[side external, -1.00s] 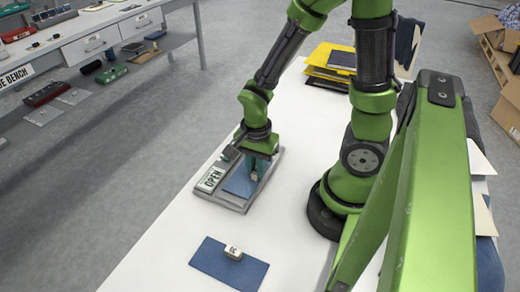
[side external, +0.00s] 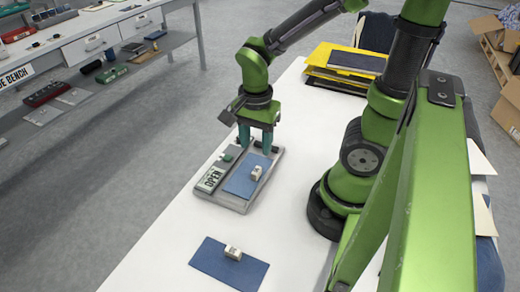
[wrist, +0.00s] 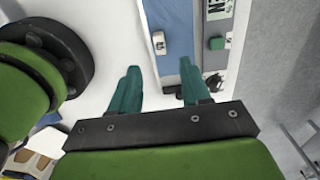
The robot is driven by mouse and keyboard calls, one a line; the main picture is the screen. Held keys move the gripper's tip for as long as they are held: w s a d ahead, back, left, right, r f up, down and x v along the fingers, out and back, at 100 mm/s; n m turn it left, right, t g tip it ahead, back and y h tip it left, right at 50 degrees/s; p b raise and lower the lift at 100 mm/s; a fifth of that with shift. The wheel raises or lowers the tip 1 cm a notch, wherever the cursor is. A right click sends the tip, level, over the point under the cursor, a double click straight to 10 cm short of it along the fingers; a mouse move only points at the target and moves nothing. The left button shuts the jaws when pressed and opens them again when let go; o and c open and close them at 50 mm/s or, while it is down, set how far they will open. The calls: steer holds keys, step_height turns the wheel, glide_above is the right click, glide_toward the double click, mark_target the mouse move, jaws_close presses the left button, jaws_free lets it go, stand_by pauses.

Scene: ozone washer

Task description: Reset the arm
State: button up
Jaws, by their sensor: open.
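My green arm ends in my gripper (side external: 257,148), which has teal fingers. It is open and empty, held above the far end of a grey tray with an "OPEN" sign (side external: 212,178). A blue pad (side external: 240,184) lies in the tray, and a small whitish block (side external: 256,172) sits on it, clear of the fingers. In the wrist view the open fingers (wrist: 160,88) show with a gap between them. The blue pad (wrist: 172,20) and the block (wrist: 159,42) lie beyond the fingertips.
A second blue mat (side external: 215,264) with a small block (side external: 233,253) lies nearer on the white table. Yellow trays (side external: 335,66) are stacked at the table's far end. A grey bench (side external: 120,35) stands at the left, and cardboard boxes (side external: 505,105) are at the right.

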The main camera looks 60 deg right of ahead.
steer(key=a+r+n+t+y, duration=0.1)
steer(key=r+n+t, duration=0.2)
steer(key=r+n, duration=0.3)
steer(key=a+r+n+t+y, duration=0.1)
steer(key=a+r+n+t, duration=0.1)
steer(key=r+n+t, duration=0.2)
step_height(320, 180, up, 3)
steer(key=n, duration=0.4)
steer(key=shift+w+a, duration=0.25)
steer(key=shift+w, duration=0.15)
